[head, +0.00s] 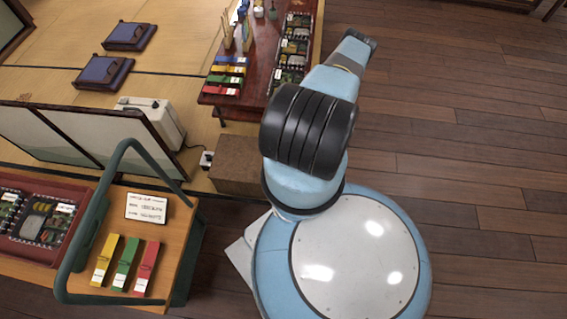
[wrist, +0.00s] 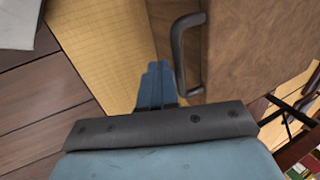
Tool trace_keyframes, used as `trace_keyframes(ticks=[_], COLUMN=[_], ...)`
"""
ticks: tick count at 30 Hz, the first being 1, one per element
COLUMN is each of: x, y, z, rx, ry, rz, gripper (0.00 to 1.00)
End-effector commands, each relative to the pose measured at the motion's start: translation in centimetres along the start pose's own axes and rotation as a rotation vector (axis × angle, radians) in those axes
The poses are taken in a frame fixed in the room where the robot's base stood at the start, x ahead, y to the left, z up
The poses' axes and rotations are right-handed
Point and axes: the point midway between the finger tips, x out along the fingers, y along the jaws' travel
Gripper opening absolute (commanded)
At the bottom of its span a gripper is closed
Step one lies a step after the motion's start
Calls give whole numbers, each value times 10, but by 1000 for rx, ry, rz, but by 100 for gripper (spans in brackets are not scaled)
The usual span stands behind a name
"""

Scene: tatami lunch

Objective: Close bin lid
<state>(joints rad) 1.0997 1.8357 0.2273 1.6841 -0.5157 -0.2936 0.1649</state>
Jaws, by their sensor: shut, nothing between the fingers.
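A brown wooden box (head: 236,165), likely the bin, stands on the floor left of my arm in the head view. My arm hides its right side. In the wrist view a brown wooden panel (wrist: 255,45) with a dark bar handle (wrist: 178,50) fills the upper right; it appears to be part of the bin or its lid. I cannot tell how far the lid is open. My gripper (wrist: 157,85) is shut and empty, its blue fingertips showing just left of the handle's lower end. I cannot tell whether they touch. The gripper is hidden in the head view.
A low red table (head: 236,101) with colored packs and lunch boxes stands behind the box. A wooden cart (head: 185,235) with a green rail stands at the left, near a folding screen (head: 110,130). The wooden floor (head: 460,150) at right is clear.

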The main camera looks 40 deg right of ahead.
Motion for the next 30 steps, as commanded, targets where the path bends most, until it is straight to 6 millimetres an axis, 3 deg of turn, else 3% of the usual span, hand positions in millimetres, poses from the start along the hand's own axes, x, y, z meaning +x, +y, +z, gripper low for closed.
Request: trace_keyframes(ticks=[5,12,24,30], x=[-8,-41,-72,-83], y=[-2,-8,48,66], z=[0,-1,-1,-1], rx=[-2,-2,-2,-2], ry=[0,-1,-1,-2], rz=[0,1,1,1], gripper=[0,0,0,0])
